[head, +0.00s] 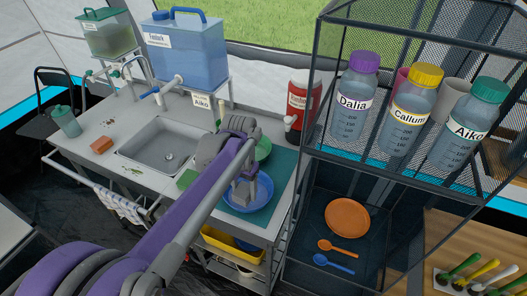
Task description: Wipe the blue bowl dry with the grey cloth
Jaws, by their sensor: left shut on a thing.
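The blue bowl (262,199) sits on a dark green mat on the counter, right of the sink. My left arm reaches in from the lower left, and its gripper (243,192) points down into the bowl. It is shut on a small grey piece that looks like the grey cloth; the cloth is hard to tell from the grey fingers. The arm and gripper hide the bowl's left and back parts. Whether the cloth touches the bowl's inside cannot be made out. My right gripper is not in view.
A green bowl (263,149) stands just behind on the green mat (284,168). The sink (160,145) is to the left, with a green sponge (187,178) beside it. A red canister (302,100) stands behind. A mesh shelf (312,170) with bottles closes off the right.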

